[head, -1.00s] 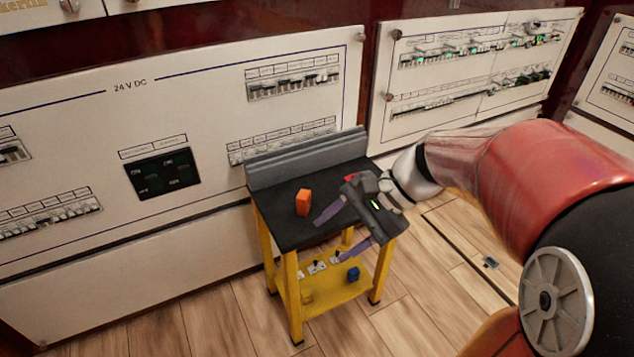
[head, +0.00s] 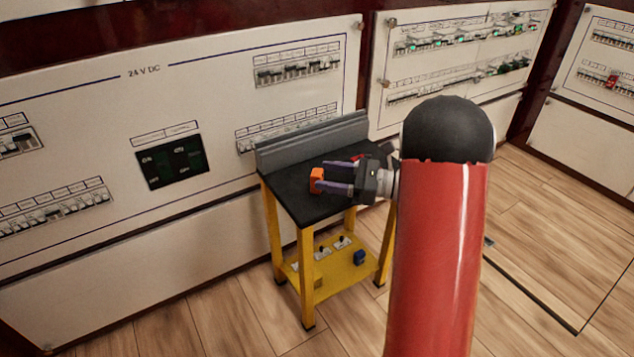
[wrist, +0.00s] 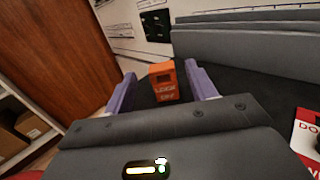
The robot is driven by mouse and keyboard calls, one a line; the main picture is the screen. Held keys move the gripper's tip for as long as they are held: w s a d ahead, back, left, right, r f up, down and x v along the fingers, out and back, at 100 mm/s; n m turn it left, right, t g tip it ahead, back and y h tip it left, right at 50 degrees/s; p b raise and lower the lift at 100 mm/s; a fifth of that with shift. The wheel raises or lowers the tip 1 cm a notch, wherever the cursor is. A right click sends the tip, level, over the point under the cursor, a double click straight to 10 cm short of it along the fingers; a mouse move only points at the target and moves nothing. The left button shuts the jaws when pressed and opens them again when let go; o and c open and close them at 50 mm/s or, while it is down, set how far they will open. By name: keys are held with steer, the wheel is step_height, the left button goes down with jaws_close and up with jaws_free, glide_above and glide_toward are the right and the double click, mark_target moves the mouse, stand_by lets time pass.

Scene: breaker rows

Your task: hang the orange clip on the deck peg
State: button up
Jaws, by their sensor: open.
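The orange clip (head: 316,181) stands on the black top (head: 287,194) of a small yellow-legged stand. In the wrist view the clip (wrist: 164,82) shows a dark opening near its top and dark lettering below. My gripper (head: 337,181) is low over the top, its two purple fingers pointing left at the clip. In the wrist view my open gripper (wrist: 160,92) has one finger on each side of the clip, with gaps showing. Several small pegs on white plates, one of them here (head: 322,251), stand on the yellow lower deck (head: 338,275).
A blue block (head: 359,258) and a yellow block (head: 318,284) sit on the lower deck. A grey ridged backstop (head: 312,141) runs along the top's rear edge, before the breaker panels. A red-and-white card (wrist: 307,135) lies at the right in the wrist view.

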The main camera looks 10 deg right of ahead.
mark_target(322, 174)
steer(key=x, duration=0.3)
steer(key=shift+w+a+f, duration=0.1)
steer(key=shift+w+a, duration=0.05)
steer(key=shift+w, duration=0.05)
steer(key=shift+c, duration=0.2)
steer(key=c, duration=1.1)
step_height(322, 174, up, 20)
steer(key=p, duration=0.3)
steer(key=shift+s, duration=0.1)
